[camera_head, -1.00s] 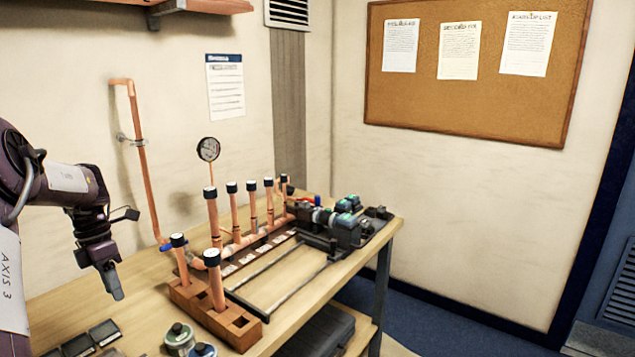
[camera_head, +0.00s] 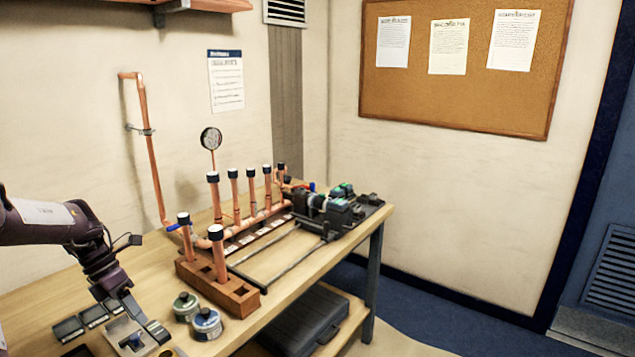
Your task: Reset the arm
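My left arm comes in from the left, and its gripper (camera_head: 147,318) hangs over the near left part of the wooden workbench (camera_head: 300,268), close to two small tins. Its fingers are seen at an angle, so I cannot tell whether they are apart or hold anything. My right gripper is not in view. The copper manifold (camera_head: 262,213) stands along the back of the bench, with several upright black-capped pipes. A wooden block (camera_head: 217,287) in front holds two more capped copper pipes (camera_head: 219,258).
A green-labelled tin (camera_head: 185,306) and a blue-labelled tin (camera_head: 207,323) stand before the block. A machine with black rails (camera_head: 335,210) fills the right of the bench. A dark case (camera_head: 305,318) lies on the lower shelf. The floor at right is clear.

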